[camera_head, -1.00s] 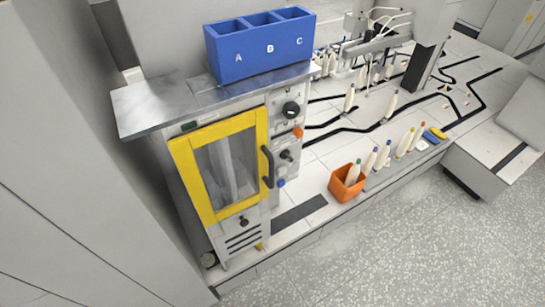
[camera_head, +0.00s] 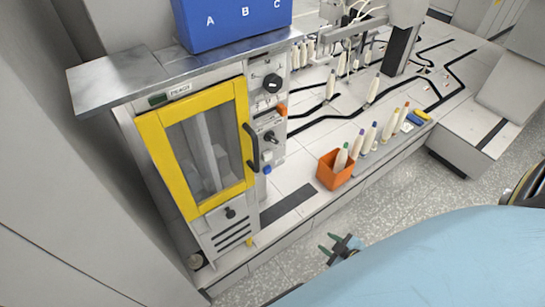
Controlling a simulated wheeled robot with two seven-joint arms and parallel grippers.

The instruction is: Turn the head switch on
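The machine with a yellow-framed door (camera_head: 176,185) stands at the left. Its control panel beside the door carries an upper black rotary knob (camera_head: 272,84) and a lower black switch (camera_head: 271,137). An orange part (camera_head: 281,111) sits between them and a blue button (camera_head: 267,169) below. The labels are too small to read, so I cannot tell which is the head switch. My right gripper (camera_head: 326,246) is low at the bottom centre, over the floor, well away from the panel. Its green-tipped fingers stand apart with nothing between them. My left gripper is not in view.
A blue bin (camera_head: 235,32) marked A, B, C sits on the metal top (camera_head: 115,80). An orange box (camera_head: 334,178) holding a bobbin stands on the bench to the right of the machine, with several bobbins behind it. The door handle (camera_head: 252,147) sticks out beside the panel.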

